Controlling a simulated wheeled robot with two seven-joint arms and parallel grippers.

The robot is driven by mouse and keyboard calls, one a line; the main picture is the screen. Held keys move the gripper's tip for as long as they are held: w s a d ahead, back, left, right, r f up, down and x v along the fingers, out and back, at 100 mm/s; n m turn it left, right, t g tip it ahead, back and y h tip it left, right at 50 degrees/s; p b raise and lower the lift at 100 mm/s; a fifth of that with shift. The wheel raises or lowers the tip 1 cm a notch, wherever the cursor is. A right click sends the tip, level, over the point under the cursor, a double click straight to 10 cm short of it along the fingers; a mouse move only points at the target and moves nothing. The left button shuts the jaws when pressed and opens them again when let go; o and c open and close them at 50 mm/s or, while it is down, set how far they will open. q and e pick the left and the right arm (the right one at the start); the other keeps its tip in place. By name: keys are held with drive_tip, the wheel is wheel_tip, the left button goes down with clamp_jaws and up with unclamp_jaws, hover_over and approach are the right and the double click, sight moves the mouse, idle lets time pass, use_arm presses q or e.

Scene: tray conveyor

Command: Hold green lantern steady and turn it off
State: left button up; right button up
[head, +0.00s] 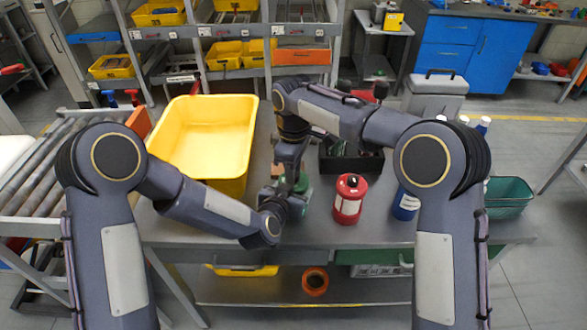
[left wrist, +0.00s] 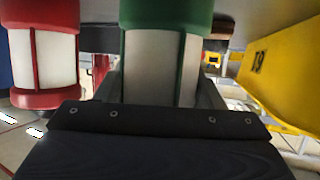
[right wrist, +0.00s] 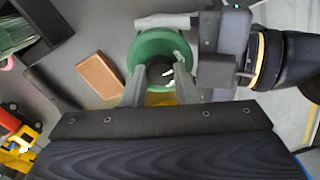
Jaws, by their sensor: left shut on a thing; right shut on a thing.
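The green lantern (head: 301,186) stands on the grey table, mostly hidden by my arms in the head view. In the left wrist view its green band and pale glass (left wrist: 153,65) fill the middle, upright between my left fingers. My left gripper (head: 288,203) is shut on the lantern's body from the side. My right gripper (head: 291,168) points down from above. In the right wrist view its fingertips (right wrist: 160,80) close on the dark knob in the middle of the green top (right wrist: 146,52). I cannot tell whether the lantern is lit.
A red lantern (head: 349,199) stands close to the right, with a blue one (head: 405,204) beyond it. A large yellow bin (head: 205,140) stands at the left. A black tray (head: 350,163) is behind, and a brown block (right wrist: 100,75) lies near the green lantern.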

drive_tip(key=shift+n, duration=0.6)
drive_tip(key=o, duration=1)
